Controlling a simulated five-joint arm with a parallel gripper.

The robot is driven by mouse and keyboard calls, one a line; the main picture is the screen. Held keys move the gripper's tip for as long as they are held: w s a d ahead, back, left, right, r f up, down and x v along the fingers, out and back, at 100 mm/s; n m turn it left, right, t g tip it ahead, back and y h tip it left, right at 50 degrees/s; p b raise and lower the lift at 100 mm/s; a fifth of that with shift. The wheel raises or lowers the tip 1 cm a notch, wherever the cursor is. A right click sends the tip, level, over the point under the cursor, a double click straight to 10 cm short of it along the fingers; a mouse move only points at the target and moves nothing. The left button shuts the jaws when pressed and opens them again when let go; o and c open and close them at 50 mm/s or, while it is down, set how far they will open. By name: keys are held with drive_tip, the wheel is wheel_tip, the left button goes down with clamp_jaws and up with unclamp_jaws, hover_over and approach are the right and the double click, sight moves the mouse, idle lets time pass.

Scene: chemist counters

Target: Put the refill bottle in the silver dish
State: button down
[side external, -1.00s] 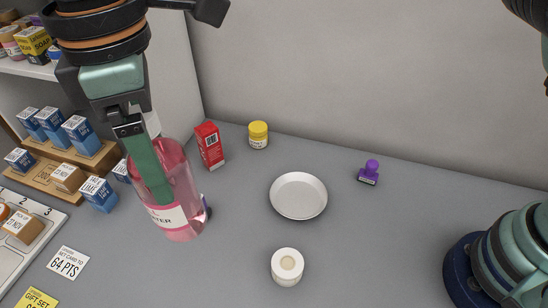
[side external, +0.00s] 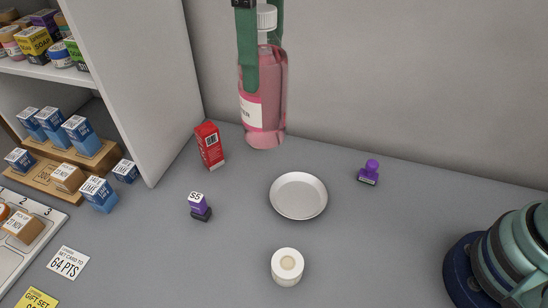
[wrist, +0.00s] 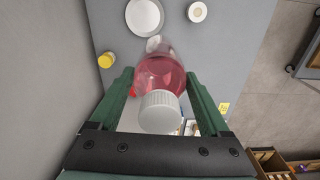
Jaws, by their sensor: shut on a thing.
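The refill bottle (side external: 263,105) is pink and see-through, with a white cap and a pale label. My gripper (side external: 262,62) is shut on it and holds it upright in the air, up and to the left of the dish in the side view. In the wrist view the bottle (wrist: 160,78) sits between the two green fingers of my gripper (wrist: 160,85), cap toward the camera. The silver dish (side external: 298,196) is round, shallow and empty on the grey counter. In the wrist view the dish (wrist: 144,16) shows at the top, beyond the bottle.
A red box (side external: 209,146) stands left of the dish, a purple stamp (side external: 369,172) right and a white round container (side external: 287,266) in front. A purple-and-black stamp marked S5 (side external: 199,206) is at left. A yellow jar (wrist: 105,60) shows in the wrist view. Shelves fill the left.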

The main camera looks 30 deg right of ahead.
drive_tip(key=d+f+m, duration=0.1)
drive_tip(key=d+m, duration=0.3)
drive_tip(key=d, duration=0.3)
wheel_tip(320, 180, down, 20)
drive_tip(key=shift+s+d, duration=0.1)
idle(0.4)
unclamp_jaws()
